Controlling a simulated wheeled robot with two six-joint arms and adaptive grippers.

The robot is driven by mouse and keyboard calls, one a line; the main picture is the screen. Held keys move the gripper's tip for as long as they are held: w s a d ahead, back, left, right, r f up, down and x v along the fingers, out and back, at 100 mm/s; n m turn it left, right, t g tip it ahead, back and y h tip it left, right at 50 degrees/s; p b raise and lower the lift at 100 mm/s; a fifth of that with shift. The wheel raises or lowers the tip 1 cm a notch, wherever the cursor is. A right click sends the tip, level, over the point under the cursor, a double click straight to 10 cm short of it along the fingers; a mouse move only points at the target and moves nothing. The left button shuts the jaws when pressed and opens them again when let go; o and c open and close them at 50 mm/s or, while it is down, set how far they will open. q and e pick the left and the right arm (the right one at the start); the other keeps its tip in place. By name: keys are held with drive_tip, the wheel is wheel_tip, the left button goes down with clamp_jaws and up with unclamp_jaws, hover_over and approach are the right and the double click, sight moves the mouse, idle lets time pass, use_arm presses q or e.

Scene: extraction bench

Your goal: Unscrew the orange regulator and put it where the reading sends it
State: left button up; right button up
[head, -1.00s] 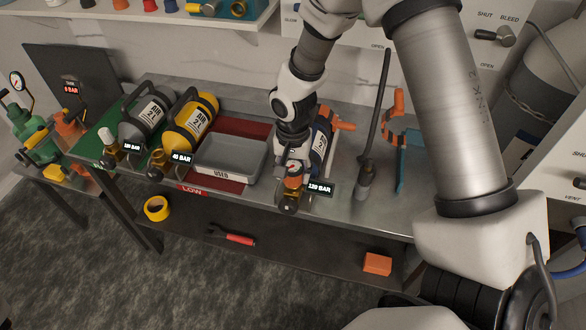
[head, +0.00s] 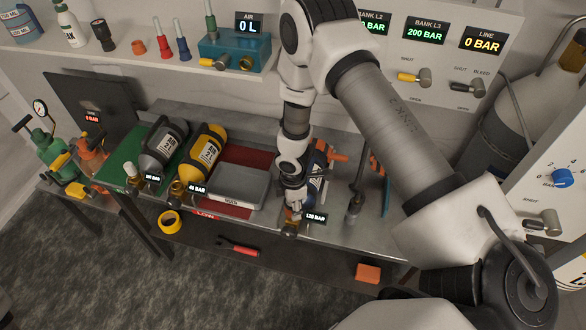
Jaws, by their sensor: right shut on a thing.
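My right gripper (head: 292,197) comes down on the neck end of a dark blue cylinder (head: 318,165) lying on the bench. It is shut on the orange regulator (head: 291,213), which is largely hidden by the fingers and still sits at the cylinder's brass valve (head: 289,230). I cannot tell whether the thread is loose. A tag (head: 316,218) beside it reads 120 BAR. A grey tray (head: 237,185) labelled USED is to the left, on a red mat (head: 245,153). A red LOW label (head: 204,216) is on the bench's front edge. My left gripper is not in view.
A yellow cylinder (head: 207,150) and a grey cylinder (head: 162,143) lie left of the tray, the grey one on a green mat (head: 122,160). A dark upright tool (head: 356,195) stands right of the gripper. A wall panel (head: 440,50) with gauges is behind.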

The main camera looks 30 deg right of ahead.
drive_tip(key=o, duration=1.3)
